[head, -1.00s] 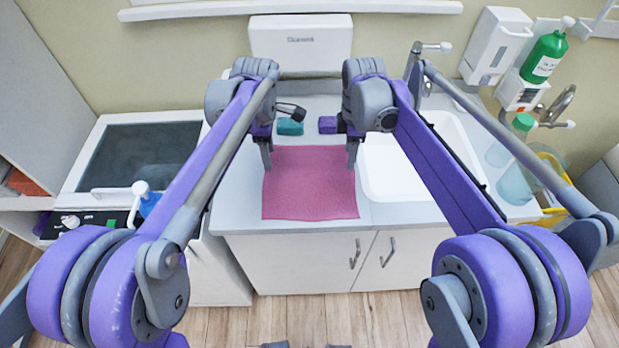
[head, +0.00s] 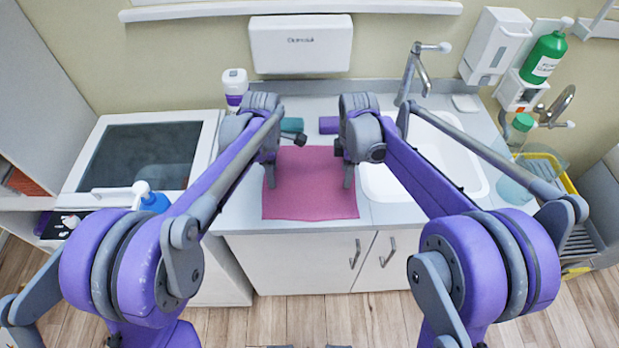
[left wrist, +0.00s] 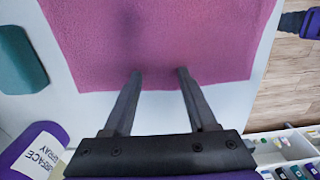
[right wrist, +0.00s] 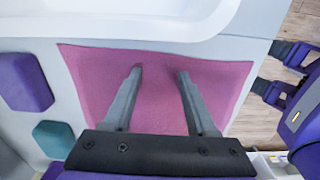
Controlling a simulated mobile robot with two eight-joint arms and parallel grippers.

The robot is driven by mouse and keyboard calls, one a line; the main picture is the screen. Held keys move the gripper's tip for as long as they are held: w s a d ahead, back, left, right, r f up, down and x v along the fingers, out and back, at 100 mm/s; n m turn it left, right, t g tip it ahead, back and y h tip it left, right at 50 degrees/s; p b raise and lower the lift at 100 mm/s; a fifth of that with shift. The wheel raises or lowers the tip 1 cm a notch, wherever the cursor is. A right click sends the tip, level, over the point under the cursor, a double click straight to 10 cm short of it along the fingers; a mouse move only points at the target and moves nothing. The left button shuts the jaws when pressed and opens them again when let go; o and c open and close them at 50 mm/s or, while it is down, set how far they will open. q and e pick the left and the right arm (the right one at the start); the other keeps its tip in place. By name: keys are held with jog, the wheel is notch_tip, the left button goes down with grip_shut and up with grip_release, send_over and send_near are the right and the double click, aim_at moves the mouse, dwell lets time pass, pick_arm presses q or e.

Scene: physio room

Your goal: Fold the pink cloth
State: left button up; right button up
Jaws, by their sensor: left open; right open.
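The pink cloth (head: 308,200) lies flat and spread out on the counter, roughly square. It also shows in the left wrist view (left wrist: 160,40) and in the right wrist view (right wrist: 155,85). My left gripper (head: 270,182) is open and empty at the cloth's left edge; in its wrist view its fingertips (left wrist: 159,72) overlap the cloth's near edge. My right gripper (head: 348,182) is open and empty near the cloth's right edge; in its wrist view its fingertips (right wrist: 158,70) are over the cloth. Whether the fingertips touch the cloth I cannot tell.
A teal block (head: 292,125) and a purple block (head: 328,125) lie behind the cloth. A white sink (head: 450,165) is to the right. A white and purple spray bottle (head: 235,88) stands at the back left. The counter's front strip (head: 290,226) is clear.

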pick_arm(q)
jog(key=shift+f, duration=0.2)
pick_arm(e)
jog(key=shift+f, duration=0.2)
pick_arm(q)
jog(key=shift+s, duration=0.15)
jog(key=c, duration=0.3)
pick_arm(e)
jog(key=shift+s, duration=0.15)
jog(key=c, duration=0.3)
pick_arm(q)
grip_shut()
pick_arm(e)
grip_shut()
